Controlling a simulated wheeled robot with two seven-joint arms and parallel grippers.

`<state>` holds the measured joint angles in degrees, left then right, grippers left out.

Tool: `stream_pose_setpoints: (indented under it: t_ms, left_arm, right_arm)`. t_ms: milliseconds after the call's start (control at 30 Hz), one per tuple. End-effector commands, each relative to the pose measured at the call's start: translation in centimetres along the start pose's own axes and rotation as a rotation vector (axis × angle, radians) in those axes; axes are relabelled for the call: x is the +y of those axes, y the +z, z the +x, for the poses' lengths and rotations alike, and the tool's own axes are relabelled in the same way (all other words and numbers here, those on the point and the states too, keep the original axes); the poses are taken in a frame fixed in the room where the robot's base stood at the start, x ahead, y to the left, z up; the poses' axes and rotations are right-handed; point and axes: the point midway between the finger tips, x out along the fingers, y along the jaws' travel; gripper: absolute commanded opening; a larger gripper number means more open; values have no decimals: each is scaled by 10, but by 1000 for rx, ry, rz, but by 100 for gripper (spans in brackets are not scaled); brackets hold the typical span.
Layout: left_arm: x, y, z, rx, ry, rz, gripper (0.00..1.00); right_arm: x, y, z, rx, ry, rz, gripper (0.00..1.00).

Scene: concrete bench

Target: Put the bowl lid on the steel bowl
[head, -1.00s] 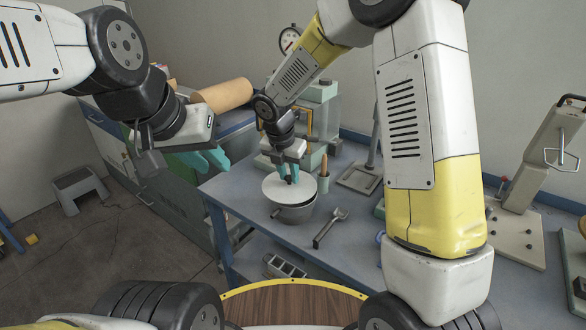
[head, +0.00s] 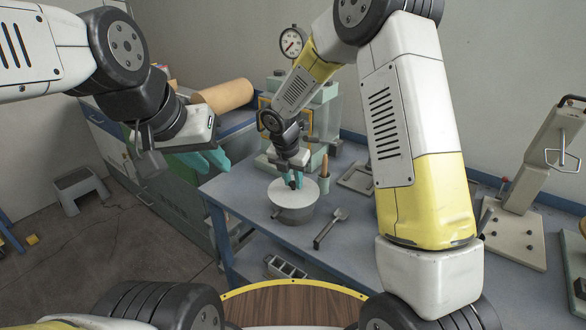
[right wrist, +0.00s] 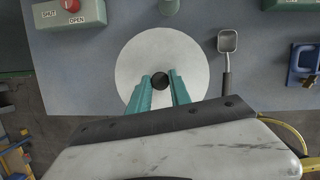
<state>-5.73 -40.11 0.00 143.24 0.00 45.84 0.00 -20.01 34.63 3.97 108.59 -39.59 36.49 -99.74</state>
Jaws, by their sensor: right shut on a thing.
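The steel bowl (head: 294,216) stands on the blue-grey bench near its front left edge. The white round bowl lid (head: 279,197) lies over the bowl's mouth and looks about level and centred. In the right wrist view the lid (right wrist: 133,72) hides the bowl beneath it. My right gripper (head: 293,183) is shut on the lid's dark knob (right wrist: 160,80), its teal fingers on either side. Whether the lid's rim touches the bowl all round cannot be told. My left gripper (head: 205,160) hangs beyond the bench's left edge, away from the bowl; its finger gap is unclear.
A grey scoop (head: 331,228) lies right of the bowl. A green cup with a brown handle (head: 324,178) stands just behind it. A green press with a dial (head: 292,42) stands at the back. A red-button box (right wrist: 70,10) shows in the wrist view.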

Motion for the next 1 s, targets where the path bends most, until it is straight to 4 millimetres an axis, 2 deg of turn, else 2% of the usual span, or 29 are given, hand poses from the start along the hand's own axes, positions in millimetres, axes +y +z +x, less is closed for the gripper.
stream_pose_setpoints:
  t_ms: [133, 167, 267, 667, 767, 1000]
  left_arm:
    - [0, 0, 0, 0, 0, 0, 27]
    - [0, 0, 0, 0, 0, 0, 27]
    - [0, 0, 0, 0, 0, 0, 27]
    - [0, 0, 0, 0, 0, 0, 27]
    - [0, 0, 0, 0, 0, 0, 27]
    - [0, 0, 0, 0, 0, 0, 27]
  right_arm:
    - [0, -1, 4, 0, 0, 1, 0]
    - [0, -1, 5, 1, 0, 1, 26]
    - [0, -1, 5, 0, 1, 1, 46]
    - [0, 0, -1, -1, 1, 1, 46]
    - [1, 2, -13, -2, 4, 3, 46]
    - [0, 2, -66, -3, 4, 3, 46]
